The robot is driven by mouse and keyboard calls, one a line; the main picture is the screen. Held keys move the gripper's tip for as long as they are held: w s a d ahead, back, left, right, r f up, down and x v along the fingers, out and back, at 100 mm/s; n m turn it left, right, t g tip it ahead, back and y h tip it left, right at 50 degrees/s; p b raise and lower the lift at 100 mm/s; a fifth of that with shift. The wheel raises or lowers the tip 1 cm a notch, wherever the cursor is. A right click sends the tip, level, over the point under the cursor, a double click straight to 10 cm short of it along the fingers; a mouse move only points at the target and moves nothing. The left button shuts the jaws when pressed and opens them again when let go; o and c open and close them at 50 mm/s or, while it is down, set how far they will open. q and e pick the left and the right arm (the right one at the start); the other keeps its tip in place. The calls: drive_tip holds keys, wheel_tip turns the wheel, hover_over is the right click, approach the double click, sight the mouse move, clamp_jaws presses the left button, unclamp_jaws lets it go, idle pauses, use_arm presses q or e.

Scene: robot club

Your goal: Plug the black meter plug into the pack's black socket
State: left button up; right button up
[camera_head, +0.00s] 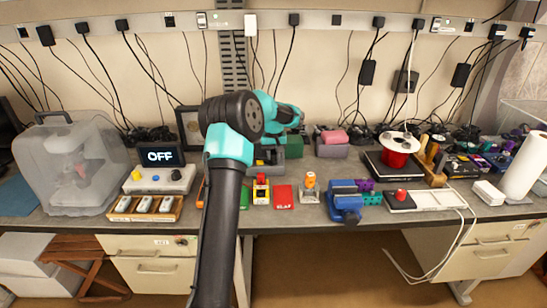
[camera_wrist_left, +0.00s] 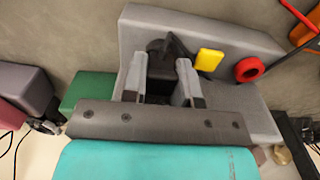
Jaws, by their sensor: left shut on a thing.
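In the left wrist view, my left gripper (camera_wrist_left: 160,88) is shut on a dark piece, which looks like the black meter plug (camera_wrist_left: 158,62). The plug sits between the two grey fingers, against or just over a long grey block (camera_wrist_left: 235,35) that looks like the pack. A yellow piece (camera_wrist_left: 210,60) and a red ring (camera_wrist_left: 250,68) with black leads lie beside it. The black socket is not distinguishable; the fingers and plug cover that area. In the head view, my left arm reaches over the bench and hides its own fingertips. My right gripper is not in view.
A green block (camera_head: 294,146) stands right beside the grey block, with a pink-topped grey box (camera_head: 334,138) further right. A blue vise (camera_head: 345,200), a red tag (camera_head: 282,194) and an OFF display (camera_head: 162,156) crowd the bench. Cables hang along the wall.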

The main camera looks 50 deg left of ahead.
sight(274, 152)
use_arm(q)
drive_tip(key=o, duration=0.3)
drive_tip(key=c, duration=0.3)
drive_tip(key=shift+r, duration=1.25)
idle(0.5)
drive_tip(key=shift+r, duration=1.6)
drive_tip(key=o, duration=0.4)
drive_tip(key=shift+d, duration=0.1)
drive_tip(key=c, duration=0.4)
